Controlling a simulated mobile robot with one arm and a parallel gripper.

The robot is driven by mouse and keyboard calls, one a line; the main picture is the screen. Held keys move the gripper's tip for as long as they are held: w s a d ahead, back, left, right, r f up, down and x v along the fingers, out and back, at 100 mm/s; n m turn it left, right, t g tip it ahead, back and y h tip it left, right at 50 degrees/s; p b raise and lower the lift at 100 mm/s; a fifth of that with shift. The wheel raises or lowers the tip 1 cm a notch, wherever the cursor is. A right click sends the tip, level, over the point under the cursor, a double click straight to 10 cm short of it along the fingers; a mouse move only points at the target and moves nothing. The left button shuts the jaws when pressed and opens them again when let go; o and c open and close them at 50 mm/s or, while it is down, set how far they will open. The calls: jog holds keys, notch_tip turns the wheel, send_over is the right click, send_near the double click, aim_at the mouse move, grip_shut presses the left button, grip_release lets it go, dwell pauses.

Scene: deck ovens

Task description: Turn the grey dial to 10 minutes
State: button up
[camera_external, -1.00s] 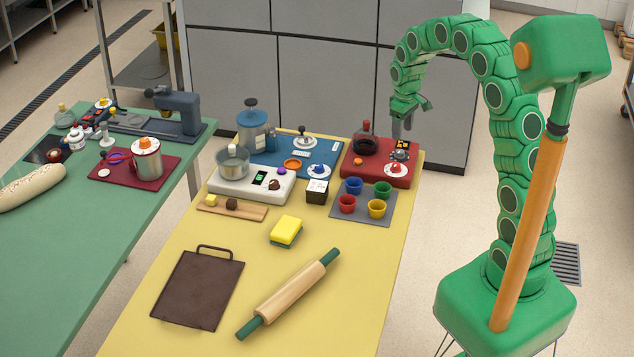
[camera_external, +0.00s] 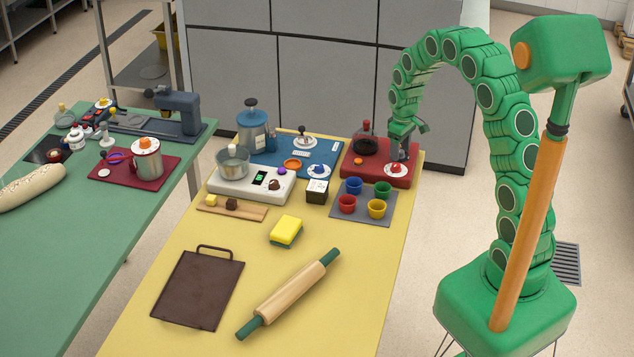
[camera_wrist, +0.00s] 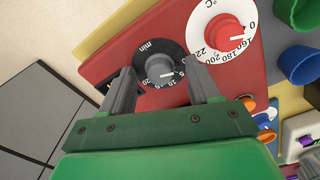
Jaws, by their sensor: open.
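The grey dial (camera_wrist: 154,67) sits on a black disc marked "min" on a red panel, in the wrist view. White numbers run along the disc's lower edge; its exact setting is too small to read surely. My gripper (camera_wrist: 159,70) is open, with one finger on each side of the dial. I see no clear contact. In the external view my gripper (camera_external: 402,152) is low over the right part of the red unit (camera_external: 372,174) and hides the dial there.
A red knob on a white °C scale (camera_wrist: 222,32) is close beside the grey dial. A dark pot (camera_external: 365,145) is to the left on the red unit. Coloured cups (camera_external: 354,186) stand in front on a grey mat. The yellow table's front holds a rolling pin (camera_external: 288,293).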

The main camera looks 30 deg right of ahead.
jog(key=c, duration=1)
jog(key=shift+m, duration=0.4)
jog(key=m, duration=0.2)
jog(key=shift+m, duration=0.4)
jog(key=m, duration=0.3)
jog(key=shift+m, duration=0.4)
jog(key=m, duration=0.6)
jog(key=shift+m, duration=0.4)
